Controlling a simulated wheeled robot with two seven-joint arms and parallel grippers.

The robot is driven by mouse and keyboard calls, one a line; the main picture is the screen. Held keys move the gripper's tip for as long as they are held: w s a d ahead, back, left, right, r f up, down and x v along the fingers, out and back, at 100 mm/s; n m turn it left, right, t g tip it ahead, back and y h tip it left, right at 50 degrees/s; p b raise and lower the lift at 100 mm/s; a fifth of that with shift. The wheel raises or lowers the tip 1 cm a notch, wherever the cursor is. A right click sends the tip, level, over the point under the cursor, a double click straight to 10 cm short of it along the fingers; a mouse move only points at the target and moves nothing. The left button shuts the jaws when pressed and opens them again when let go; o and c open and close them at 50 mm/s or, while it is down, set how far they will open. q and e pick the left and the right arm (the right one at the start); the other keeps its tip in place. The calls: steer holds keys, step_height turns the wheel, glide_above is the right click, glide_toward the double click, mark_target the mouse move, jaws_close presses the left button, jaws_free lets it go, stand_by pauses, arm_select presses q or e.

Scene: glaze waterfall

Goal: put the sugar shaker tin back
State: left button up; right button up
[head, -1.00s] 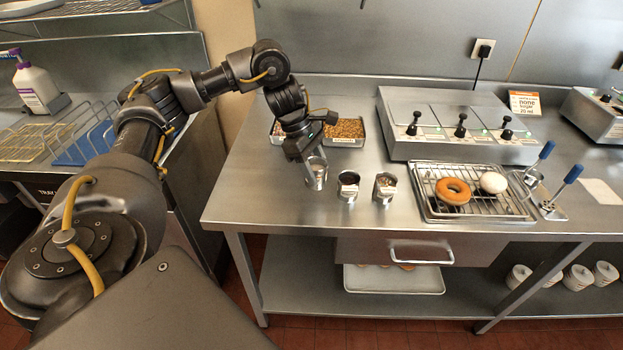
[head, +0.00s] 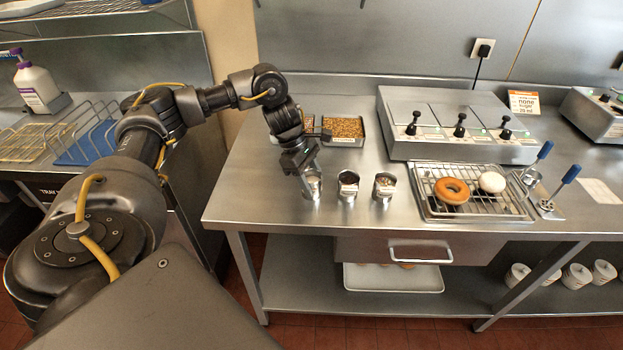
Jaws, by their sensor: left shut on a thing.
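The shaker tin in my grip (head: 313,186) is a small silver metal can at the left end of a row of three on the steel counter. My left gripper (head: 308,178) comes down over it from above and is shut on it. Its base is at or very near the counter; I cannot tell whether it touches. Two similar tins, a middle one (head: 347,187) and a right one (head: 384,187), stand upright beside it. Label text on the tins is too small to read. My right gripper is out of view.
Behind the tins is a tray of brown topping (head: 343,130). A steel unit with black levers (head: 450,125) stands behind. The counter front is clear.

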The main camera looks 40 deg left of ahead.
arm_select(q)
steer(key=o, duration=1.1)
steer(key=shift+o, duration=0.2)
steer(key=shift+r, duration=0.15)
steer(key=shift+a+r, duration=0.15)
steer(key=shift+r, duration=0.05)
steer(key=p+v, duration=0.2)
steer(key=v, duration=0.9)
steer(key=shift+r, duration=0.3)
